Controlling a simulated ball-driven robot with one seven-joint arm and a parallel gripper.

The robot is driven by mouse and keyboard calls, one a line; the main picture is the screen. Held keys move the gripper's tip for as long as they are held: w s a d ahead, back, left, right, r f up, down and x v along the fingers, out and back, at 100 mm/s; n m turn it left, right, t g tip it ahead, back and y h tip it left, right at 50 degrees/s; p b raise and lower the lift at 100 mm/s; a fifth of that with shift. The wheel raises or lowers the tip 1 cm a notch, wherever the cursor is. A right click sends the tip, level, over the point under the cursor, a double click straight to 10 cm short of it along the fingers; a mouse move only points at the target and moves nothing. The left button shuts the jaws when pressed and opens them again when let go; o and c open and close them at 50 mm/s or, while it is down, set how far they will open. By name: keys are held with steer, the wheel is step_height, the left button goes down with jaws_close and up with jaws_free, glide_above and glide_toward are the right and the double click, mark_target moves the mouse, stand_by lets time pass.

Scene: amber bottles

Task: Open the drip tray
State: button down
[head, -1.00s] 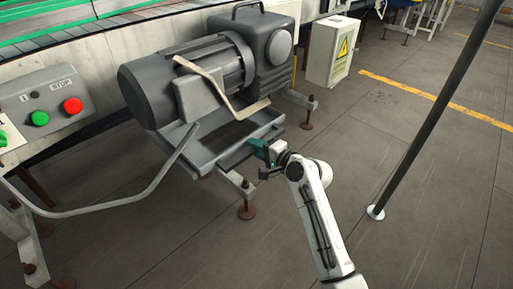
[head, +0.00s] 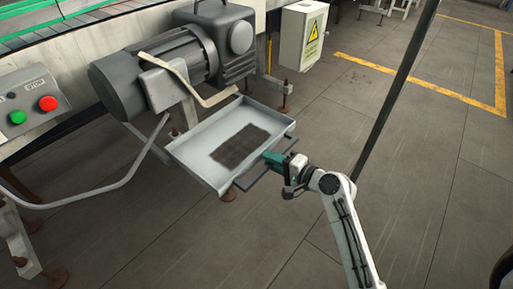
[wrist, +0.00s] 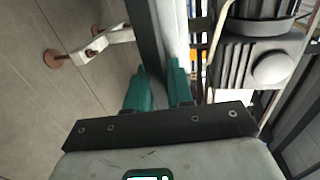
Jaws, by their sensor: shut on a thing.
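The drip tray (head: 200,157) is a shallow light-grey pan with a dark rectangular patch on its floor. In the head view it sticks out well in front of the motor (head: 165,68). A dark handle bar (head: 252,177) runs along its front edge. My gripper (head: 270,158), with teal fingers, is shut on this handle near its right part. In the wrist view the gripper (wrist: 158,85) has its two teal fingers on either side of the tray's edge bar (wrist: 150,45). The exact contact is partly hidden.
A control box (head: 30,95) with green and red buttons stands at the left. A white box with a warning sign (head: 303,36) is behind. A dark pole (head: 395,85) rises right of the tray. The floor (head: 440,170) at the right is mostly clear.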

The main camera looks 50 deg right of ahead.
steer(key=s, duration=0.3)
steer(key=shift+s, duration=0.2)
steer(key=c, duration=1.1)
jaws_free()
steer(key=shift+c, duration=0.2)
steer(key=s+r+p, duration=0.1)
steer(key=s+r, duration=0.1)
steer(key=s, duration=0.8)
steer(key=shift+s+a, duration=0.25)
